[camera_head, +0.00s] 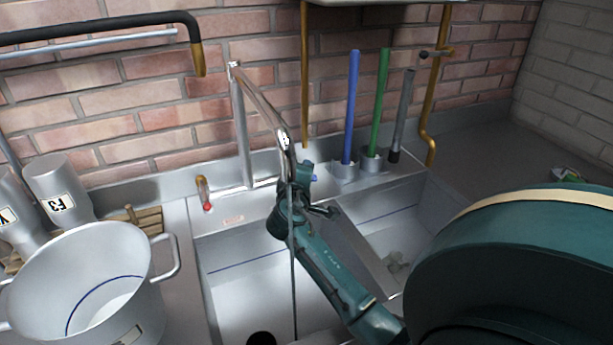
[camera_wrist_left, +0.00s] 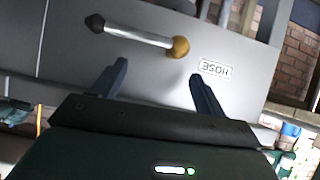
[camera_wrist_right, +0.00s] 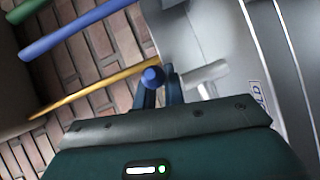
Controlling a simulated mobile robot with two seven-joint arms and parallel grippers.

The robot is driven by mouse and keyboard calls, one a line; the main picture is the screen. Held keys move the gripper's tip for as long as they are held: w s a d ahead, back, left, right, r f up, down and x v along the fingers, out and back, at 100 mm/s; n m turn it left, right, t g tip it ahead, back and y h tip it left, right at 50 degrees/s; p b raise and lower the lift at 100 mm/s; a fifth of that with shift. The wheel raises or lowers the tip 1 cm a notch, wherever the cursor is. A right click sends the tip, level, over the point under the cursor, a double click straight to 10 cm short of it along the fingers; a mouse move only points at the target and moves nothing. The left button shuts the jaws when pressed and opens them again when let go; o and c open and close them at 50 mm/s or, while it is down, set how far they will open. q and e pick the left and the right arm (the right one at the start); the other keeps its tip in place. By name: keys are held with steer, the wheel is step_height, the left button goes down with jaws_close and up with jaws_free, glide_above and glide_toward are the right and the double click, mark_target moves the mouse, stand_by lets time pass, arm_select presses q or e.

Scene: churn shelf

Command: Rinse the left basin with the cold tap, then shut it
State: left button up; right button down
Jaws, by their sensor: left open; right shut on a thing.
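The left basin (camera_head: 235,292) has a dark round drain (camera_head: 261,338) at the bottom. The swing spout (camera_head: 262,102) reaches over it. A thin vertical line (camera_head: 294,290) below the spout looks like a stream of water falling into the left basin. My right gripper (camera_head: 304,176) is behind the basins, shut on the blue-ended cold tap (camera_wrist_right: 152,76). The fingers hide part of the tap; a partly hidden label (camera_wrist_right: 256,92) ends in "LD". My left gripper (camera_wrist_left: 158,82) is open and empty, facing a lever (camera_wrist_left: 140,34) beside a "HOSE" label (camera_wrist_left: 215,69).
A red-tipped tap (camera_head: 204,193) stands left of the spout. A large metal pot (camera_head: 120,318) and canisters (camera_head: 58,185) crowd the left counter. Blue (camera_head: 351,105), green (camera_head: 381,100) and grey (camera_head: 402,112) handles stand upright behind the right basin (camera_head: 385,225).

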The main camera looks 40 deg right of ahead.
steer(key=shift+w+a+f+m+g+h+b, duration=0.1)
steer(key=shift+a+m+g+h+b, duration=0.3)
steer(key=shift+m+g, duration=0.25)
steer(key=shift+a+m+g+h+b, duration=0.25)
steer(key=shift+m+g+h+b, duration=0.2)
steer(key=shift+g, duration=0.3)
steer(key=c, duration=1.5)
jaws_free()
